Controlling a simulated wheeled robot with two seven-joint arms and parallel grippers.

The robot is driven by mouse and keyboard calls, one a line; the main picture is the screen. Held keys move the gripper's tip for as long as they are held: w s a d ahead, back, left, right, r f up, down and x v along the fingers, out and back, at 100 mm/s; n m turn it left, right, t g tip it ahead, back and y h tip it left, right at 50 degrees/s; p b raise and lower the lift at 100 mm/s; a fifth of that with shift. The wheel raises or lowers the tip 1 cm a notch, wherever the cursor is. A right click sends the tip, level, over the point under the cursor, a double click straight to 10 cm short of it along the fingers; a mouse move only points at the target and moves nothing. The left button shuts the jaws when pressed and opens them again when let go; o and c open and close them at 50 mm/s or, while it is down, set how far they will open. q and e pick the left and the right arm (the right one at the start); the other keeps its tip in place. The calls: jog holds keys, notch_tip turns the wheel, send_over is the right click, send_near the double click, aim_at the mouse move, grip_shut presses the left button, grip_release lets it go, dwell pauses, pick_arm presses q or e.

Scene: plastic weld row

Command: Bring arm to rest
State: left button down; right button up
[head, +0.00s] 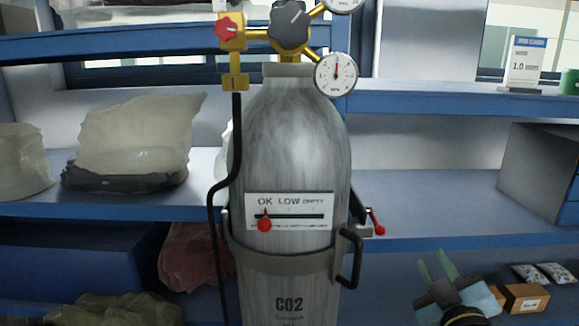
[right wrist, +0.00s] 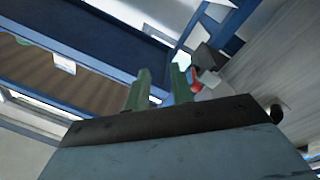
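My right gripper (head: 433,262) shows at the lower right of the head view, with its two green fingers pointing up. In the right wrist view the fingers (right wrist: 161,83) stand apart with nothing between them, so it is open and empty. It is to the right of the grey CO2 cylinder (head: 295,130) and apart from it. My left arm and gripper are not in view.
The cylinder has a gauge (head: 336,73), a red valve knob (head: 229,29) and a label (head: 290,212) with a red pointer under OK. Blue shelves (head: 450,103) stand behind. A small brown box (head: 526,298) lies right of my gripper.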

jog(key=s+f+m+g, duration=0.4)
jog(key=s+f+g, duration=0.55)
jog(key=f, duration=0.65)
jog(key=s+a+f+g+y, duration=0.1)
jog(key=s+f+g, duration=0.15)
jog(key=s, duration=0.35)
jog(key=s+a+f+m+g, duration=0.1)
jog(key=s+a+f, duration=0.15)
jog(key=s, duration=0.35)
jog(key=s+f+g+y, duration=0.1)
jog(key=s+f+g, duration=0.1)
jog(key=s+f, duration=0.3)
notch_tip(320, 180, down, 22)
jog(key=s+g, duration=0.1)
jog(key=s+d+f+g, duration=0.1)
jog(key=s+d+f, duration=0.2)
jog(key=s+f, duration=0.5)
jog(key=s+d+f+h, duration=0.1)
jog(key=s+d+f, duration=0.2)
jog(key=s+f, duration=0.5)
jog(key=shift+s+d+n+g, duration=0.35)
jog(key=shift+s+n+g, duration=0.05)
jog(key=shift+s, duration=0.3)
jog(key=shift+f, duration=0.1)
